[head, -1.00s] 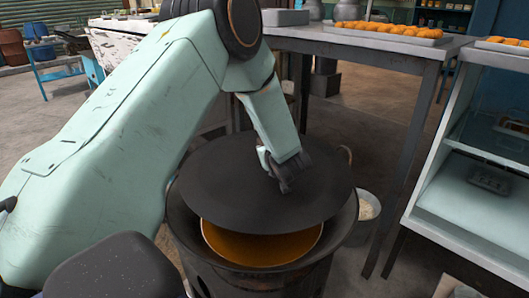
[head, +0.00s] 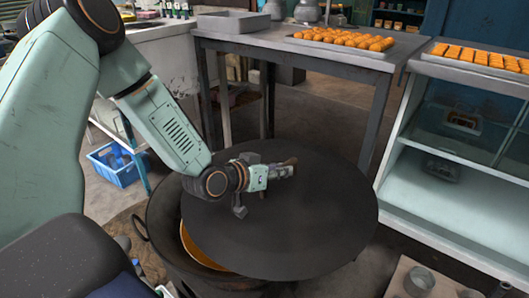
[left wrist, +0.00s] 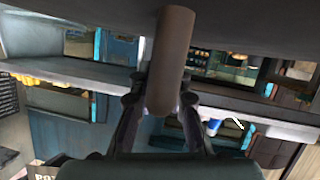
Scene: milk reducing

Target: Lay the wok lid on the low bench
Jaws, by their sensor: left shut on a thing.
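The wok lid (head: 300,225) is a large dark disc in the head view. It hangs over the right part of the wok (head: 152,228), whose left rim and a strip of orange contents (head: 195,250) show. My left gripper (head: 283,170) is above the lid and shut on its handle. In the left wrist view the brown handle (left wrist: 172,70) stands between both fingers, with the dark lid underside or top (left wrist: 90,18) across the upper edge. A low pale surface (head: 400,285), perhaps the low bench, is partly visible at the bottom right. My right gripper is not in view.
A grey metal table (head: 270,35) with a tray of orange pieces (head: 345,42) stands behind. A glass-fronted cabinet (head: 440,200) stands at the right. A blue crate (head: 118,165) is on the floor at left. A small metal tin (head: 420,280) stands on the low surface.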

